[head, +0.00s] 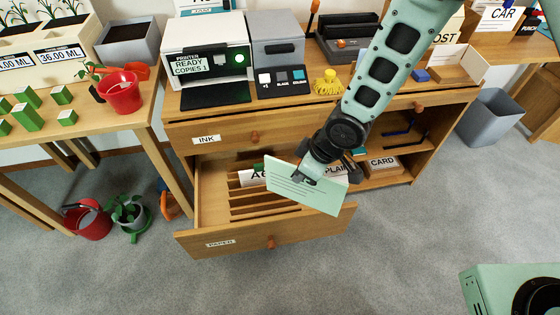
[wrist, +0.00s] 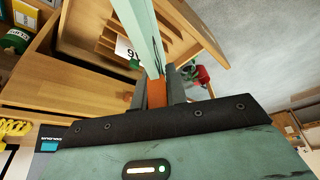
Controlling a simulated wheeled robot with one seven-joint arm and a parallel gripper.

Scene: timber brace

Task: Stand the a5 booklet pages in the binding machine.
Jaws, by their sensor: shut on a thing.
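The booklet pages (head: 310,189), a pale green printed sheet or stack, are held tilted above the open drawer. My gripper (head: 306,178) is shut on their upper edge. In the wrist view the pages (wrist: 144,32) show nearly edge-on, running up from between the fingers of my gripper (wrist: 156,92). A dark machine with upright slots and an orange-knobbed lever (head: 345,45), which looks like the binding machine, stands on the counter behind my arm. My arm hides part of its right side. The pages are well apart from it, lower and nearer.
The drawer labelled PAPER (head: 222,243) is pulled out, with wooden dividers and partly hidden labels inside. A printer (head: 207,60), a grey box machine (head: 278,45) and a yellow tangle (head: 327,84) stand on the counter.

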